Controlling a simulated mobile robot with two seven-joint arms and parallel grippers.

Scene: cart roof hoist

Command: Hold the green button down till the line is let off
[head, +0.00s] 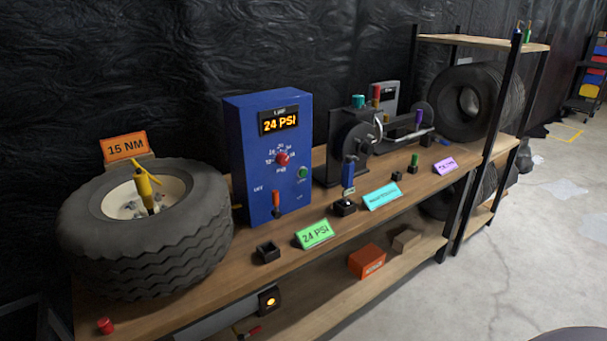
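The green button (303,172) is on the front of a blue inflator box (250,150), to the right of a red knob (282,158) with a dial around it. The lit display (281,121) at the top reads 24 PSI in orange. An orange-handled lever (276,199) stands low on the same face. I cannot tell whether the button is pressed. A yellow tool (146,186) stands at the hub of a tyre (150,245) left of the box. No air line is clearly visible. Neither of my grippers is in view.
The box stands on a wooden bench (210,290) with an orange 15 NM sign (126,147), a green 24 PSI sign (314,233), small black holders (267,253) and a dark machine (352,145). A rack (490,45) with tyres stands right. The floor (520,250) is clear.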

